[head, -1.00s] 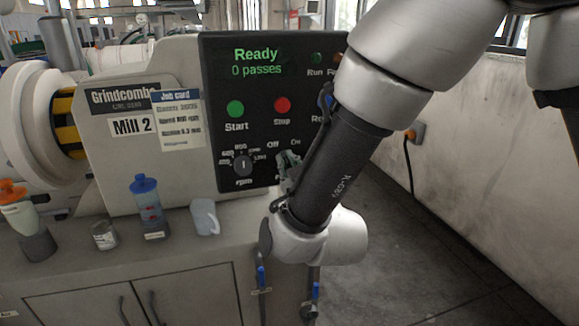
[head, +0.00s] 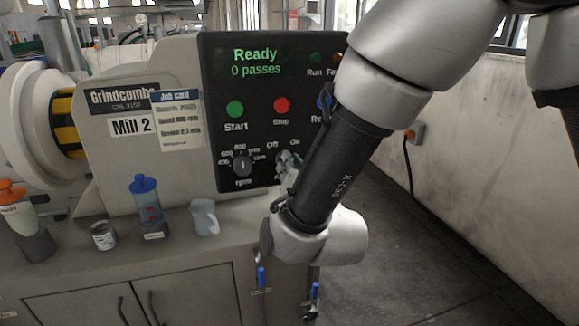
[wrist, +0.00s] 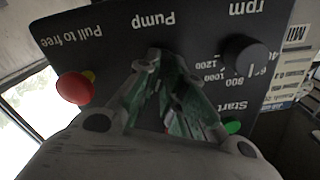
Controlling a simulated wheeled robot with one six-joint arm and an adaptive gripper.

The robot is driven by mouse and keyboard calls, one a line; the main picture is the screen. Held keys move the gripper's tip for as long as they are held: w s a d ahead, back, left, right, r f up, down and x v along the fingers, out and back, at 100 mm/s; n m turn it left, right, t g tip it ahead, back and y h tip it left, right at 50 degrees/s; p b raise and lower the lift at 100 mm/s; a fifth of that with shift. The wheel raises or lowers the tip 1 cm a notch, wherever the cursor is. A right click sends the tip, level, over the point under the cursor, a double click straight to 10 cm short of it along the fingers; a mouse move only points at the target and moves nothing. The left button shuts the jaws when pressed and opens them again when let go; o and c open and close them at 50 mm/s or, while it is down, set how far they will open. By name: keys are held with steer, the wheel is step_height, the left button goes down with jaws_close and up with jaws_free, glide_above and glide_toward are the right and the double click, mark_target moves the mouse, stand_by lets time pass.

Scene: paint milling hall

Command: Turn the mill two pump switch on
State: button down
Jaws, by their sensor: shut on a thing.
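The mill two control panel (head: 255,110) is dark, and its display reads "Ready, 0 passes". The pump switch sits low on the panel, under the "Off" and "On" labels (head: 284,143). My gripper (head: 287,163) is at that spot, partly behind my arm. In the wrist view the panel is upside down, and my gripper (wrist: 165,62) has its fingertips together just by the "Pump" label (wrist: 153,20). It is shut on the pump switch, which the fingers hide, so its exact angle cannot be told.
A red knob (wrist: 74,87) marked "Pull to free" is beside my fingers, with the rpm dial (wrist: 246,55) on the other side. Green start (head: 235,109) and red stop (head: 281,104) buttons are above. A mug (head: 205,217) and blue-lidded bottle (head: 146,205) stand on the bench.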

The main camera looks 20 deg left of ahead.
steer(key=shift+m, duration=0.5)
steer(key=c, duration=1.5)
jaws_free()
steer(key=v, duration=1.2)
steer(key=shift+s, duration=0.1)
